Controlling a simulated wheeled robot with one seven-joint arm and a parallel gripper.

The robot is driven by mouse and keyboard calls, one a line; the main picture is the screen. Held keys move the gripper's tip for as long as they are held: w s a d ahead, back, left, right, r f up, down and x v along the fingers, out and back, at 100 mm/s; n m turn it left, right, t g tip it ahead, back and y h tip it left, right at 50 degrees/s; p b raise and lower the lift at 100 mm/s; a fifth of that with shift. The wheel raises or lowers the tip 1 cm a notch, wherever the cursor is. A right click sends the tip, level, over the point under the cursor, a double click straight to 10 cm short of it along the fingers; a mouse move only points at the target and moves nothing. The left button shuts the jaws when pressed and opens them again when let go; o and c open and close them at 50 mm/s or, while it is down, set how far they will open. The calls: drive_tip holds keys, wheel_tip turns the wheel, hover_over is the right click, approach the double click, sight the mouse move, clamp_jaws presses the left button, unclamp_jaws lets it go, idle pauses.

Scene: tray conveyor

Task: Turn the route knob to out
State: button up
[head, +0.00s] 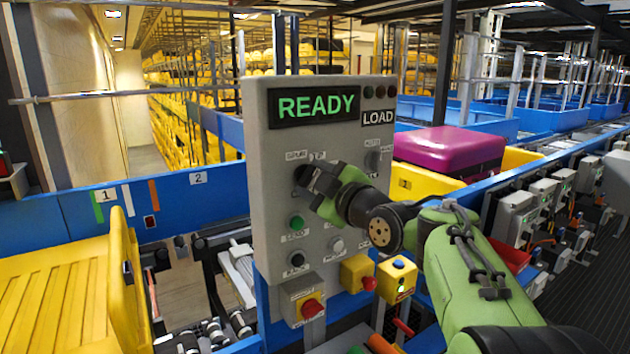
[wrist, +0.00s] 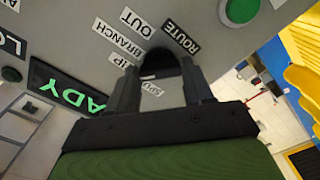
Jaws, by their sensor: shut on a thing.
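The grey control panel (head: 262,215) stands in the middle of the head view, with my gripper (head: 312,180) at its left side. In the wrist view my gripper (wrist: 160,80) is shut on the black route knob (wrist: 158,60), one finger on each side. The ROUTE label (wrist: 181,38) is beside the knob, and OUT (wrist: 139,31), BRANCH (wrist: 115,38) and UP (wrist: 122,59) labels lie around it. Another label shows partly between the fingers. My fingers cover much of the knob, so I cannot tell where it points.
The panel display (head: 315,106) reads READY in green, beside a LOAD plate (head: 378,118). A second knob (head: 373,160), a green button (head: 296,222) and a red stop button (head: 312,308) are close by. A yellow tray (head: 60,300) is left; a purple suitcase (head: 450,148) is behind right.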

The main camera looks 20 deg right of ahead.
drive_tip(key=m+b, duration=0.1)
drive_tip(key=m, duration=0.2)
drive_tip(key=shift+f+m, duration=0.1)
drive_tip(key=shift+m, duration=0.2)
drive_tip(key=m, duration=0.4)
drive_tip(key=shift+m, duration=0.3)
drive_tip(key=m, duration=0.3)
drive_tip(key=shift+m, duration=0.3)
drive_tip(key=shift+m+p, duration=0.5)
drive_tip(key=shift+m, duration=1.5)
drive_tip(key=o, duration=1)
drive_tip(key=shift+o, duration=0.2)
